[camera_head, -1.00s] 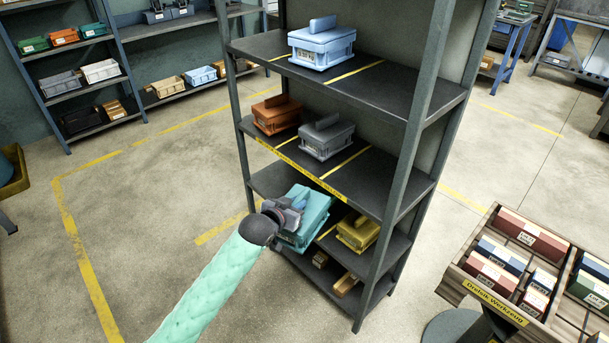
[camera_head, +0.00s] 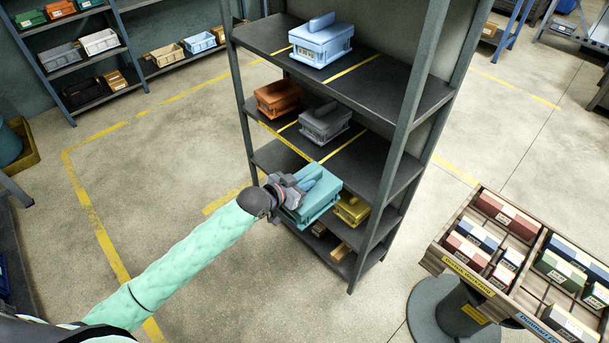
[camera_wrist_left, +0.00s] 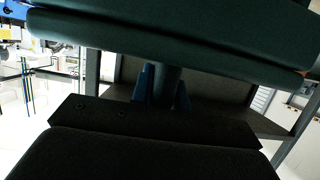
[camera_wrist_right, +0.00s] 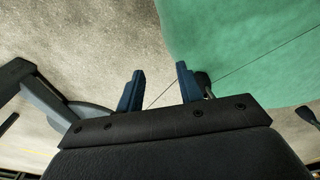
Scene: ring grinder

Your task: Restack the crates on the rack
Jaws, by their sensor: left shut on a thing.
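The teal crate (camera_head: 312,203) is at the front of the rack's lower shelf, overlapping the shelf edge in the head view; I cannot tell whether it touches the shelf. My left gripper (camera_head: 288,188) is shut on its handle; the crate's dark side fills the top of the left wrist view (camera_wrist_left: 180,42). The yellow crate (camera_head: 352,211) is to its right, partly hidden. The orange crate (camera_head: 278,97) and grey crate (camera_head: 325,122) sit on the middle shelf. The light blue crate (camera_head: 321,44) is on the shelf above. My right gripper (camera_wrist_right: 158,88) is open and empty.
The rack (camera_head: 407,110) has grey posts and yellow dividing lines on its shelves. Small boxes (camera_head: 341,252) lie on the bottom shelf. Floor left of the rack is clear.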

